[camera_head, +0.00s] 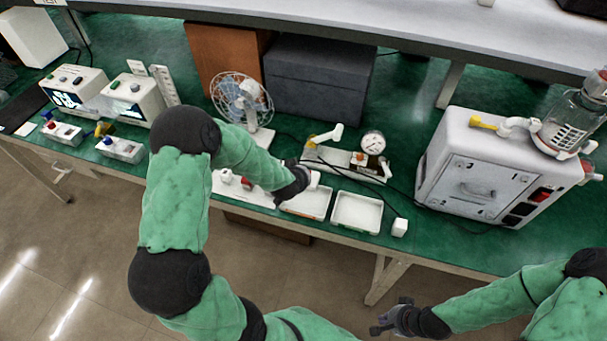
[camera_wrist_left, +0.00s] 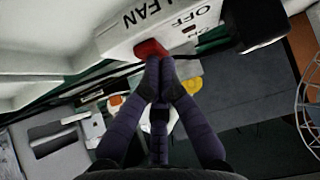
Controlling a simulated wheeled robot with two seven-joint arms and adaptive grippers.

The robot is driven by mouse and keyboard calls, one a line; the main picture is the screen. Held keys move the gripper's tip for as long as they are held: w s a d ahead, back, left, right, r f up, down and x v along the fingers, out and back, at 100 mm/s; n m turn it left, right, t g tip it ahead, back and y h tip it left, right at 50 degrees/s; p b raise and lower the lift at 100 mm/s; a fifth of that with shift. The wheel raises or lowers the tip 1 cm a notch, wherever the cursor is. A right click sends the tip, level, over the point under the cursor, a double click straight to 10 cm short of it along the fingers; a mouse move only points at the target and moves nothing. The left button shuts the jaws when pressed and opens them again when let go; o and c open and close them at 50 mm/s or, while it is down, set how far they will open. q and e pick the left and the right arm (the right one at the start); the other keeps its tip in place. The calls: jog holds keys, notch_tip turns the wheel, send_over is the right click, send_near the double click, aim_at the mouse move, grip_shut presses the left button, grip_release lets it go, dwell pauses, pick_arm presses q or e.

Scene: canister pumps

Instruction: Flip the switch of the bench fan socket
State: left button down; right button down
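The bench fan socket is a white box marked FAN (camera_wrist_left: 125,38) with OFF and ON labels, at the top of the left wrist view. Its red switch (camera_wrist_left: 150,48) is just beyond my left fingertips. My left gripper (camera_wrist_left: 156,68) has its dark fingers together with nothing between them. The tips are at the switch; I cannot tell whether they press it. In the head view my left wrist hides most of this spot. The bench fan (camera_head: 241,97) stands behind my left forearm. My right gripper (camera_head: 388,318) is empty, fingers apart, in front of the bench.
Two white trays, one of them the right tray (camera_head: 357,213), lie at the bench's front edge. A gauge (camera_head: 373,143) with a yellow-handled valve stands behind them. A large white machine (camera_head: 478,170) is at the right. Cables cross the green top.

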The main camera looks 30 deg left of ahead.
pick_arm(q)
jog(key=shift+w+a+r+p, duration=0.1)
jog(key=shift+w+r+p, duration=0.05)
jog(key=shift+w+p, duration=0.15)
jog(key=shift+w+a+r+p, duration=0.1)
jog(key=shift+w+r+p, duration=0.05)
jog(key=shift+w, duration=0.25)
jog(key=shift+r, duration=0.15)
jog(key=shift+r+p, duration=0.25)
jog(key=shift+p, duration=0.1)
notch_tip(320, 180, up, 3)
jog(key=p, duration=0.2)
jog(key=shift+s+r+p, duration=0.1)
jog(key=shift+s+p, duration=0.05)
jog(key=shift+p, duration=0.25)
jog(key=s+f+p+v, duration=0.1)
jog(key=p+v, duration=0.1)
jog(key=v, duration=0.8)
jog(key=shift+d, duration=0.2)
jog(key=shift+f, duration=0.1)
